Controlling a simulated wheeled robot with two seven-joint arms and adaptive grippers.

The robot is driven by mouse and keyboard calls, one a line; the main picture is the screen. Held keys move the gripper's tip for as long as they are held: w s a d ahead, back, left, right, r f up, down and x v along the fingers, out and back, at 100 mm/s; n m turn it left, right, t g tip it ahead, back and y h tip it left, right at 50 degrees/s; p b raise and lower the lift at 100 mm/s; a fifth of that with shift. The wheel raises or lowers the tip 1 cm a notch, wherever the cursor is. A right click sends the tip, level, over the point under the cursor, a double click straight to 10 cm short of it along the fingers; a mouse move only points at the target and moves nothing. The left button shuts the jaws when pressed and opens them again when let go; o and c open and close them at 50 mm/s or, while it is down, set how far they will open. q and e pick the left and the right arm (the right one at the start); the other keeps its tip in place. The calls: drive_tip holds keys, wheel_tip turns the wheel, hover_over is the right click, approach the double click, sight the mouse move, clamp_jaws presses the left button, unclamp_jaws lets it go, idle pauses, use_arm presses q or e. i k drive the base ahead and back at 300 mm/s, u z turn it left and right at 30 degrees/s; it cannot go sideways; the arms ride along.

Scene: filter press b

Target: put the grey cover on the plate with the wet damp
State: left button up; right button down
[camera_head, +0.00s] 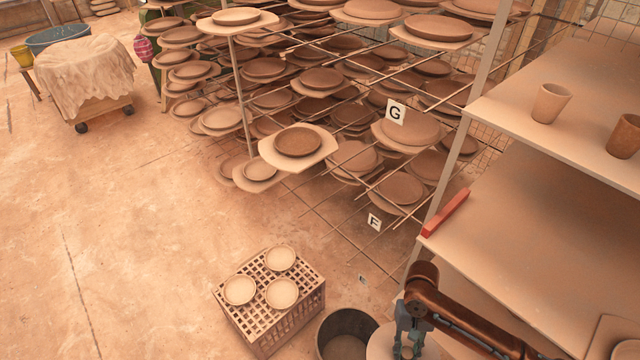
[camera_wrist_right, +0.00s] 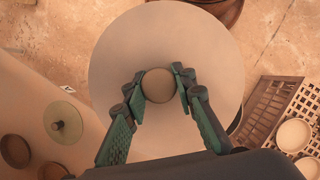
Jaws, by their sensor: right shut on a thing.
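My right gripper (camera_head: 408,345) is at the bottom of the head view, low beside the shelf unit. In the right wrist view its fingers (camera_wrist_right: 158,88) are shut on the round knob of a wide pale grey-beige disc (camera_wrist_right: 160,35), which looks like the cover. The cover's edge (camera_head: 380,346) also shows in the head view. A dark brown plate (camera_head: 298,142) lies on a pale board that juts from the rack; it looks darker than many others, but I cannot tell for sure whether it is damp. My left gripper is out of view.
The wire rack holds many plates, with label cards G (camera_head: 396,112) and F (camera_head: 375,222). A dark bucket (camera_head: 345,338) and a crate (camera_head: 240,325) with three bowls stand on the floor. A red bar (camera_head: 445,213) lies on the shelf edge.

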sight(297, 140)
drive_tip(key=u, duration=0.8)
drive_tip(key=k, duration=1.05)
drive_tip(key=u, duration=1.2)
drive_tip(key=i, duration=3.7)
drive_tip(key=z, duration=0.65)
drive_tip(key=i, duration=1.45)
drive_tip(key=z, duration=1.55)
drive_tip(key=i, duration=0.8)
drive_tip(key=z, duration=0.9)
